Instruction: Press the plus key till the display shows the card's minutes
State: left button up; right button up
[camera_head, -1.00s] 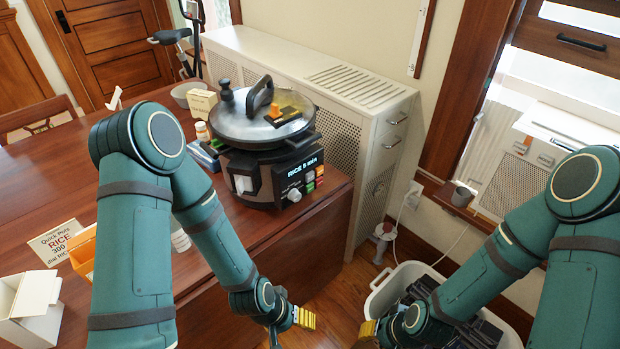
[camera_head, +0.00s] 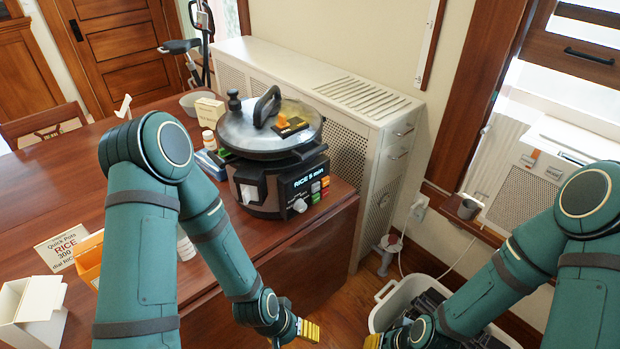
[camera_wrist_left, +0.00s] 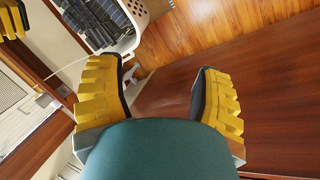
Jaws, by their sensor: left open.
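The cooker (camera_head: 270,150) stands on the wooden table with its lid closed. Its front display (camera_head: 306,181) reads "RICE 5 min". Coloured keys (camera_head: 320,188) in orange, green and red sit right of the display, and a white dial (camera_head: 299,205) below it; I cannot read the key marks. My right gripper (camera_head: 374,341) shows only partly at the bottom edge.
An orange box (camera_head: 90,262) and an open white box (camera_head: 32,312) stand at the table's left front. A small bottle (camera_head: 209,140) and a cream card (camera_head: 209,112) are behind the cooker. A radiator cover (camera_head: 375,150) stands close behind. A white bin (camera_head: 385,298) is on the floor.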

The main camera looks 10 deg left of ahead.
pick_arm(q)
grip_shut()
dwell(1.4)
